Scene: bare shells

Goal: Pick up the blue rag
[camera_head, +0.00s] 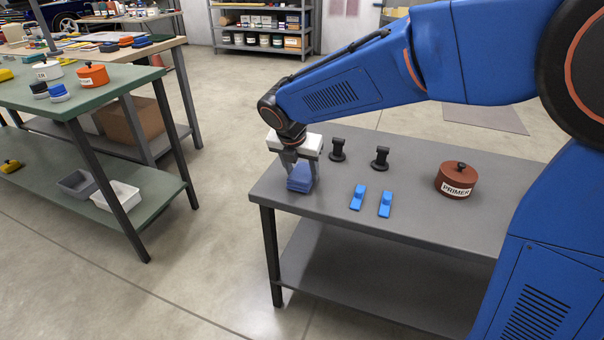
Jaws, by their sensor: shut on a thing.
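The blue rag (299,180) is a small folded stack near the left front corner of the grey table (420,218). My gripper (300,172) points down over it, with a finger on each side. The gripper is shut on the rag. The rag's underside is not clear, so I cannot tell whether it touches the tabletop.
Two blue tools (371,200) lie right of the rag. Two black stands (358,153) are behind them, and a brown PRIMER pot (457,180) is farther right. A green workbench (130,77) stands at left, across open floor.

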